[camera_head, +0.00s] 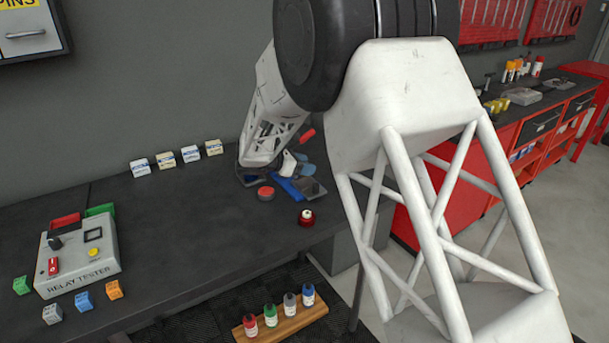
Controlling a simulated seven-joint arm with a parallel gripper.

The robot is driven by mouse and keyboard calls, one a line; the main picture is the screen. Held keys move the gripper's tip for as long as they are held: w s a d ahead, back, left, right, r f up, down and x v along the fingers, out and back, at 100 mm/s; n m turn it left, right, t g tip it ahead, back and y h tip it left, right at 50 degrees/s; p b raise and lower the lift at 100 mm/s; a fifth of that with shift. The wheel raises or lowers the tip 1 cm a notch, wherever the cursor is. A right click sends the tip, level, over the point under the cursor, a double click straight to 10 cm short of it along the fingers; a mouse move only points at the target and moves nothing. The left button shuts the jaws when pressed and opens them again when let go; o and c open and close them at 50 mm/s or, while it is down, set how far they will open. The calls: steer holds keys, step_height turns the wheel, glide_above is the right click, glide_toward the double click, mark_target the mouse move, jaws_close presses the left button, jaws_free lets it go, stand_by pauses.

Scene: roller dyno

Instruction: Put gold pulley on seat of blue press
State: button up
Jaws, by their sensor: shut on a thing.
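The blue press (288,188) stands on the dark bench near its right end. It has a blue base, a grey plate beside it and what looks like a red-gripped lever (306,135). My gripper (289,166) is at the press, below my white wrist, and is small and mostly covered. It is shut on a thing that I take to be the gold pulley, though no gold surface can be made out. The seat of the press is hidden behind my gripper and wrist, so I cannot tell whether the pulley touches it.
A red-topped round tin (266,193) and a red-and-white item (306,217) are close in front of the press. Several small boxes (190,154) line the back. A relay tester (78,254) stands left. The middle of the bench is clear.

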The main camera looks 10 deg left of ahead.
steer(key=shift+f, duration=0.1)
steer(key=shift+f, duration=1.7)
steer(key=shift+f, duration=0.1)
steer(key=o, duration=1)
steer(key=v, duration=1.2)
steer(key=shift+s, duration=0.1)
steer(key=shift+d, duration=0.1)
